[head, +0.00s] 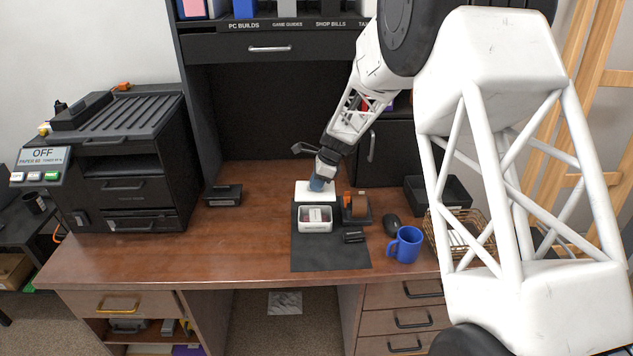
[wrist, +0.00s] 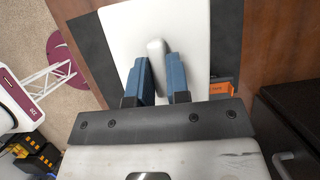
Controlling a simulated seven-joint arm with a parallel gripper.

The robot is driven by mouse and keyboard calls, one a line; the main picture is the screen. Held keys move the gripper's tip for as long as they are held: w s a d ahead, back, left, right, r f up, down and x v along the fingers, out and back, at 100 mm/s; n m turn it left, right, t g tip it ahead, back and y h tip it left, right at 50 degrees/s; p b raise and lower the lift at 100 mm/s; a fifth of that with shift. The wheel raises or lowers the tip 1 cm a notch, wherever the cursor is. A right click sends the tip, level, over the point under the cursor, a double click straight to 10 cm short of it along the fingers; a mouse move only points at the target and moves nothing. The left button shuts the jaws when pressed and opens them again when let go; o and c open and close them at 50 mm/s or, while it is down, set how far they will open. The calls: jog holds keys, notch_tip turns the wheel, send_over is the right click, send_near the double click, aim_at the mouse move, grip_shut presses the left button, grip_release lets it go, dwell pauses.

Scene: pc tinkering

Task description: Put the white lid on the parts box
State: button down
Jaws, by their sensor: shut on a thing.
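The white lid (head: 305,191) is a flat white plate behind the parts box in the head view. In the wrist view the white lid (wrist: 125,30) fills the top middle, with a raised handle in its centre. My gripper (head: 317,184) has blue fingers, and in the wrist view my gripper (wrist: 162,75) is shut on the lid's handle. The parts box (head: 315,225) is a small white open box on the dark mat, with small parts inside. It stands in front of the lid, nearer the viewer. The box does not show in the wrist view; whether the lid touches the desk is unclear.
The dark mat (head: 330,259) lies under the box. A tape dispenser (head: 356,208) stands right of the box, with a small black item (head: 353,237) in front. A blue mug (head: 405,245), a black mouse (head: 392,224) and a wicker basket (head: 462,230) are farther right. The left desk is mostly clear.

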aim_at(324, 189)
jog(key=shift+f, duration=3.55)
jog(key=shift+f, duration=0.9)
jog(key=c, duration=1.4)
grip_release()
jog(key=o, duration=0.5)
jog(key=shift+o, duration=0.2)
jog(key=shift+r, duration=0.1)
jog(key=shift+v, duration=3.9)
